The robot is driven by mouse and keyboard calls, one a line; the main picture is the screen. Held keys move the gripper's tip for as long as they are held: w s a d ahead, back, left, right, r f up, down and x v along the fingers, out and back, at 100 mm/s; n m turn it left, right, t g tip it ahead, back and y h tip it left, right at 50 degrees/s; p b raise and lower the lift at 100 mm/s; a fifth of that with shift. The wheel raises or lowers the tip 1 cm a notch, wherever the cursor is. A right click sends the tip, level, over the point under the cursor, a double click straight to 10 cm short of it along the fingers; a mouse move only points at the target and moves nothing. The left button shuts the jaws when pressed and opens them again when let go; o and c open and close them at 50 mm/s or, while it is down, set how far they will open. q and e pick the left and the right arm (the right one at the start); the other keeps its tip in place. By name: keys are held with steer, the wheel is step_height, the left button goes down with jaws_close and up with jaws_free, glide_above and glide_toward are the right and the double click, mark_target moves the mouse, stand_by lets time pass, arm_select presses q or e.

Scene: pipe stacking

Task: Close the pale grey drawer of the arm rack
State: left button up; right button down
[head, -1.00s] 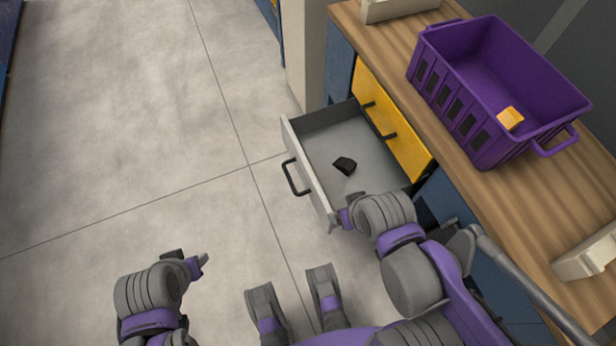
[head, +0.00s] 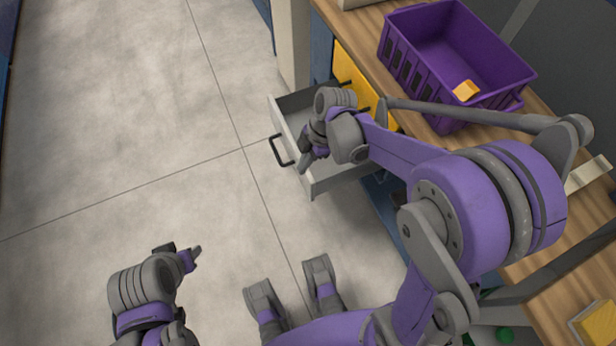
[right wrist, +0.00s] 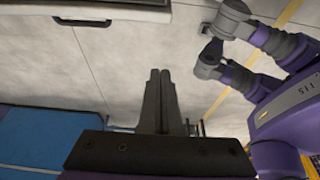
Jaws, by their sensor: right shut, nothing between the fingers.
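The pale grey drawer (head: 320,184) stands pulled out from the rack, with a dark handle (head: 281,150) on its front. Part of its inside is hidden behind my right arm. My right gripper (head: 306,160) is over the drawer near its front panel, fingers pointing down. The right wrist view shows its two fingers (right wrist: 158,95) together with nothing between them. I cannot tell whether it touches the drawer. My left gripper (head: 192,258) hangs over the floor at lower left, away from the drawer; its fingers are too unclear to judge.
A yellow drawer front (head: 345,68) sits in the rack behind the open drawer. Another yellow block (head: 597,322) is at lower right. The floor (head: 120,120) to the left is clear.

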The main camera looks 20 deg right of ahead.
mark_target(307, 179)
steer(key=b+x, duration=0.3)
steer(key=x, duration=0.7)
steer(key=d, duration=0.4)
steer(key=shift+w+r, duration=0.15)
steer(key=shift+w, duration=0.05)
steer(key=shift+d, duration=0.15)
steer(key=d, duration=0.8)
steer(key=shift+d, duration=0.3)
steer(key=shift+w+a, duration=0.1)
steer(key=shift+w, duration=0.05)
